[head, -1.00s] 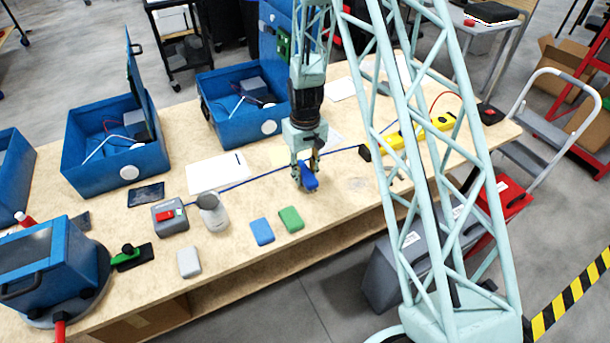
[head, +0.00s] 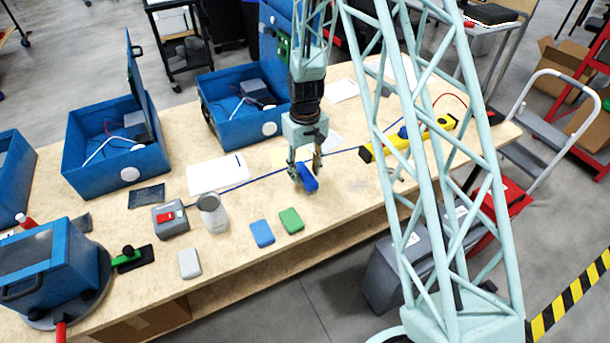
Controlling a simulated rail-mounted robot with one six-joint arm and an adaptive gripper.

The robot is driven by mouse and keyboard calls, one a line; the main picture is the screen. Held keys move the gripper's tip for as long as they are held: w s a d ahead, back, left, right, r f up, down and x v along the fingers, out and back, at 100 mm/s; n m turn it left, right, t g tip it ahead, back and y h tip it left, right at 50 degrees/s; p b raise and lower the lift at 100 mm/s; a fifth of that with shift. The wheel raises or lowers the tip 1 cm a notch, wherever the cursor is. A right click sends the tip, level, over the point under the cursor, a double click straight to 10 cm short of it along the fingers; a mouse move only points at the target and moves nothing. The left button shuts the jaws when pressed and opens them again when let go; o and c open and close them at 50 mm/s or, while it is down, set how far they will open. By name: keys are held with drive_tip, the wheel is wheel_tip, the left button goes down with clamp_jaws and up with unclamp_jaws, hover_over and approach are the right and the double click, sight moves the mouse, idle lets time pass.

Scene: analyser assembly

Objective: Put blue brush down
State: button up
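The blue brush (head: 308,180) sits at the wooden bench top, near the middle of its front part. My gripper (head: 305,170) points down over it, with one finger on each side of the brush. The fingers look spread, and the brush shows between and just below them. The fingers partly cover the brush's far end. Any small gap between brush and bench is too fine to see.
A blue sponge (head: 262,233) and a green sponge (head: 291,220) lie in front-left of the gripper. A pale cup (head: 212,214) stands further left. A yellow level (head: 410,140) lies to the right. Open blue cases (head: 240,122) stand behind. The bench's front edge (head: 340,228) is close.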

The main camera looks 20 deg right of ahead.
wheel_tip(320, 180, up, 8)
drive_tip(key=shift+p, duration=0.3)
drive_tip(key=shift+r, duration=0.8)
drive_tip(key=shift+r, duration=0.1)
wheel_tip(320, 180, up, 16)
drive_tip(key=t, duration=0.1)
hover_over(305, 173)
drive_tip(key=s, duration=0.7)
drive_tip(key=s+r+m+t, duration=0.1)
drive_tip(key=s+r, duration=1)
drive_tip(key=r, duration=0.2)
drive_tip(key=s+r+t, duration=0.1)
drive_tip(key=s+r, duration=0.3)
drive_tip(key=s, duration=0.9)
drive_tip(key=s+r+m, duration=0.1)
drive_tip(key=s+r, duration=0.3)
drive_tip(key=s, duration=0.8)
drive_tip(key=shift+s+r+t, duration=0.35)
drive_tip(key=shift+r+t, duration=0.05)
